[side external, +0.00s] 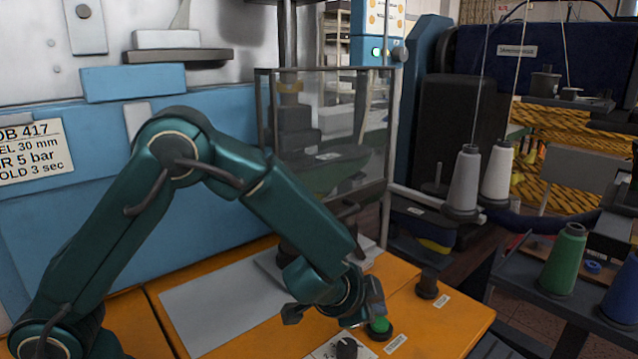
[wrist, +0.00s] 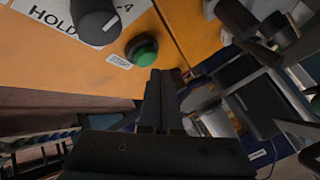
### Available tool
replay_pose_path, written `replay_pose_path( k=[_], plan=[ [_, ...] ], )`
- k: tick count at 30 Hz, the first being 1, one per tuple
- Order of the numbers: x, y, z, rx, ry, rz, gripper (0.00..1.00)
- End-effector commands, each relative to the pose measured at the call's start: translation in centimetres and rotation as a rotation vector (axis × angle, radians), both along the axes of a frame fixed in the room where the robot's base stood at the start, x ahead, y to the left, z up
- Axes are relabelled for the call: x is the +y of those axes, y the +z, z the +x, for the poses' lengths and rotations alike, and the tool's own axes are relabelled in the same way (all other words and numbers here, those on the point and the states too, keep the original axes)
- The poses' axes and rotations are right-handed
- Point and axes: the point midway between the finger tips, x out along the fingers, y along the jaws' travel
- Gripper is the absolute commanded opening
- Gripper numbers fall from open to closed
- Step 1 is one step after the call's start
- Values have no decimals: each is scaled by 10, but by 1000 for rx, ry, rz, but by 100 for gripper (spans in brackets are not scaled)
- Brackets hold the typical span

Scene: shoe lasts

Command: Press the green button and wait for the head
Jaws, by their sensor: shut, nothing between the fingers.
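The green button (side external: 380,325) sits in a dark collar on the orange bench top, near its front edge. It also shows in the wrist view (wrist: 143,54), with a small white label beside it. My gripper (side external: 366,308) is low over the bench, right beside the button in the side view. Behind a clear guard (side external: 330,120) is a dark grey part that looks like the machine's head (side external: 296,128).
A black knob (side external: 346,347) on a white plate stands left of the button. Another dark knob (side external: 427,287) stands to its right. A job card (side external: 30,152) hangs on the blue machine front. Thread cones, one of them green (side external: 563,258), stand on a rack at right.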

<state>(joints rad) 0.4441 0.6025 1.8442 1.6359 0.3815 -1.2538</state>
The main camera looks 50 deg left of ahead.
Motion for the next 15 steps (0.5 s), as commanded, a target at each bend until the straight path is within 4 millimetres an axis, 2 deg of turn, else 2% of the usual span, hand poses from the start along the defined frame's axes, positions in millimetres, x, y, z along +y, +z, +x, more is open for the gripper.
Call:
replay_pose_path(
  k=[9, 15],
  plan=[
    [0, 2, 0, -2, 1, -1, 0],
    [1, 19, 1, -5, 5, -3, 0]
  ],
)
